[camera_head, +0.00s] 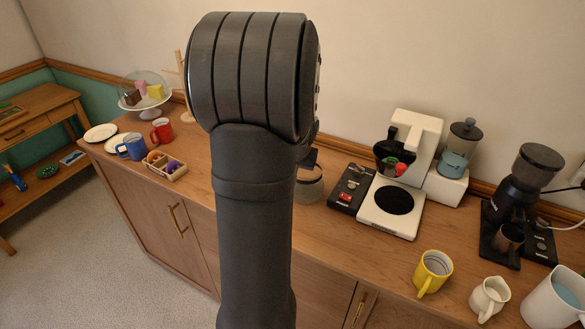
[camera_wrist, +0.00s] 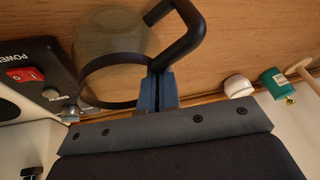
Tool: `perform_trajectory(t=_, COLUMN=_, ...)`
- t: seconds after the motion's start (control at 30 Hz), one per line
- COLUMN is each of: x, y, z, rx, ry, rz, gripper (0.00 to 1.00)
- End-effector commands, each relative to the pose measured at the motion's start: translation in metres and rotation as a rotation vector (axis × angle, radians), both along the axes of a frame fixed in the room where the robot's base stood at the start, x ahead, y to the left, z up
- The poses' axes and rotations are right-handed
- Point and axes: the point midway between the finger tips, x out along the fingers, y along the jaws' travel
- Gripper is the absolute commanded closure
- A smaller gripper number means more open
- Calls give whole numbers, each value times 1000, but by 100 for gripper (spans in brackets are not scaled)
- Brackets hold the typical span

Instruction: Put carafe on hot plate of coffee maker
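The glass carafe (camera_head: 309,190) stands on the counter, left of the coffee maker, partly hidden by my arm in the head view. In the wrist view the carafe (camera_wrist: 105,42) shows its clear body, black rim band and black bent handle. My gripper (camera_wrist: 162,88) is at the handle, its blue-grey fingers close together with the handle's lower part between them. The fingers look shut on it. The white coffee maker (camera_head: 422,133) has a black round hot plate (camera_head: 394,200) on its base, with nothing on it. A dark filter basket (camera_head: 391,153) hangs above the plate.
A control panel with a red switch (camera_head: 345,197) lies between carafe and hot plate. A yellow mug (camera_head: 433,270) and white jug (camera_head: 490,297) are in front. Mugs and plates stand left.

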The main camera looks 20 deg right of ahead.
Motion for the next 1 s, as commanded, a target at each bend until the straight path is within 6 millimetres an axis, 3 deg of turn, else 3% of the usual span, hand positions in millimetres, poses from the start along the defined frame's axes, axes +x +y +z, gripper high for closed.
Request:
perform_trajectory(t=0.07, x=0, y=0, z=-3, rx=1, ry=2, rz=0, gripper=96)
perform_trajectory(t=0.17, x=0, y=0, z=-2, rx=0, ry=1, rz=0, gripper=76)
perform_trajectory(t=0.57, x=-1, y=0, z=5, rx=-1, ry=-1, rz=1, gripper=76)
perform_trajectory(t=1.0, x=-33, y=2, z=76, rx=-2, ry=-4, rz=-1, gripper=76)
